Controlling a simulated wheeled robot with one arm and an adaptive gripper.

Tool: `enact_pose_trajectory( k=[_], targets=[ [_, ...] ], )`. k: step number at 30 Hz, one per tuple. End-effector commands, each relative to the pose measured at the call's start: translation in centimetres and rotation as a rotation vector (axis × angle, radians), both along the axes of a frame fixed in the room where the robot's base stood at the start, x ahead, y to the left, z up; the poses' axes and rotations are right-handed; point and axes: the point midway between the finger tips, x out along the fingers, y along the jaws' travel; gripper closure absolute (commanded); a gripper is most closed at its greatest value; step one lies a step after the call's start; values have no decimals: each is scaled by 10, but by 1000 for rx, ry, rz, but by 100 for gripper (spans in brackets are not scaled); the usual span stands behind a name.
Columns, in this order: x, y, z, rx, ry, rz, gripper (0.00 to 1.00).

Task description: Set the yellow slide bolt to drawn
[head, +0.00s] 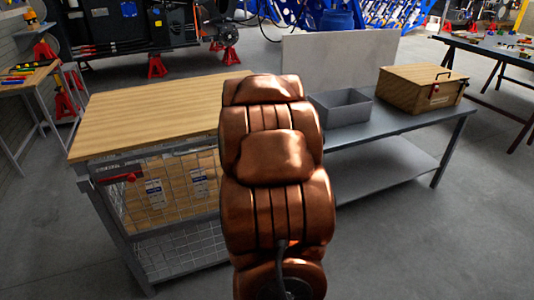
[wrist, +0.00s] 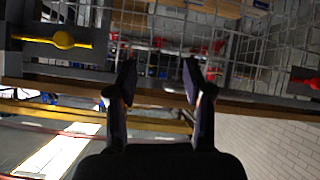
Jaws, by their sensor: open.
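The yellow slide bolt (wrist: 62,40) shows at the upper left of the wrist view as a thin yellow bar with a round knob in its middle, set on a dark plate of the wire cage. My gripper (wrist: 160,78) is open and empty, its two dark fingers apart in front of the mesh. The bolt lies to the left of the fingers and apart from them. In the head view neither bolt nor gripper shows; my arm blocks part of the cage front. The bolt's exact position is hard to read.
A wire-mesh cage (head: 180,256) with cartons stands under the wooden top (head: 155,108). A red fitting (head: 120,178) is at its left; a red part (wrist: 306,82) shows at right in the wrist view. A metal bench (head: 400,124) carries a grey bin (head: 343,112) and wooden box (head: 415,92).

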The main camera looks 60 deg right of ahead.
Motion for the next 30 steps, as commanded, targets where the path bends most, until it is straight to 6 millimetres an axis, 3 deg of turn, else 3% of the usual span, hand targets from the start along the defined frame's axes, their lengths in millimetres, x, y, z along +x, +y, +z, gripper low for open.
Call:
enact_pose_trajectory(
  k=[1, 6, 12, 21, 30],
  targets=[
    [-5, -18, -15, -7, -39, -12, 49],
    [-16, -66, -29, -56, -215, -22, 49],
    [-43, -107, -36, -109, -426, -37, 49],
    [-71, -129, -36, -150, -592, -53, 49],
    [-50, -144, -34, -153, -604, -53, 49]
  ],
)
